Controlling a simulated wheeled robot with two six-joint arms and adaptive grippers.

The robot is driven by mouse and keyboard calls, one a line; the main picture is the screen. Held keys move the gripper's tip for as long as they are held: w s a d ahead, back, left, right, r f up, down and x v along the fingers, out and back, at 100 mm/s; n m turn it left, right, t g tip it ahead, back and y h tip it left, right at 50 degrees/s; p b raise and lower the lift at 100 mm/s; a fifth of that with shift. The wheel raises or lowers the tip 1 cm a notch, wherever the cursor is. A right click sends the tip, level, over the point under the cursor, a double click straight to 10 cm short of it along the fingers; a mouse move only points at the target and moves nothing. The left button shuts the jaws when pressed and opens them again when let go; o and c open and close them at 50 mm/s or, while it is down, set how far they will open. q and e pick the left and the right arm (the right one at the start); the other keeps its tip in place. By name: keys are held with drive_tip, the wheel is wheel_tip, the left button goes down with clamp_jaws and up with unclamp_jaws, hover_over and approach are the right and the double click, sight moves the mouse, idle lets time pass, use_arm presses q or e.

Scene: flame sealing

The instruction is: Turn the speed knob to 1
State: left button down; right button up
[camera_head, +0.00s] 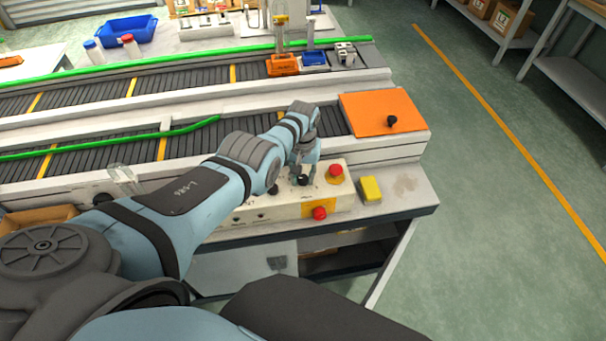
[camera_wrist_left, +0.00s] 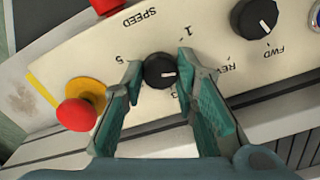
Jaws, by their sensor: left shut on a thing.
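The speed knob (camera_wrist_left: 158,70) is a black round knob with a white mark, on the cream control panel (camera_head: 262,207). In the left wrist view its label SPEED is above it, with a 1 up to its right and a 5 on its left; another numeral below is partly covered. The white mark points to the right in that view, not straight at the 1. My left gripper (camera_head: 305,177) reaches down to the panel. Its teal fingers (camera_wrist_left: 161,75) are on both sides of the knob, shut on it. My right gripper is not in view.
The FWD/REV knob (camera_wrist_left: 254,18) is close to the right finger in the left wrist view. Red buttons (camera_head: 336,170) (camera_head: 320,213) and a yellow block (camera_head: 371,189) are near the panel. The orange plate (camera_head: 378,110) and conveyor (camera_head: 195,140) lie behind.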

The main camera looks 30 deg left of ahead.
use_arm(q)
drive_tip(key=n, duration=0.4)
drive_tip(key=shift+n, duration=0.3)
drive_tip(key=n, duration=0.4)
drive_tip(key=shift+n, duration=0.3)
drive_tip(key=c, duration=1.2)
unclamp_jaws()
drive_tip(key=shift+c, duration=0.2)
drive_tip(key=shift+r, duration=0.15)
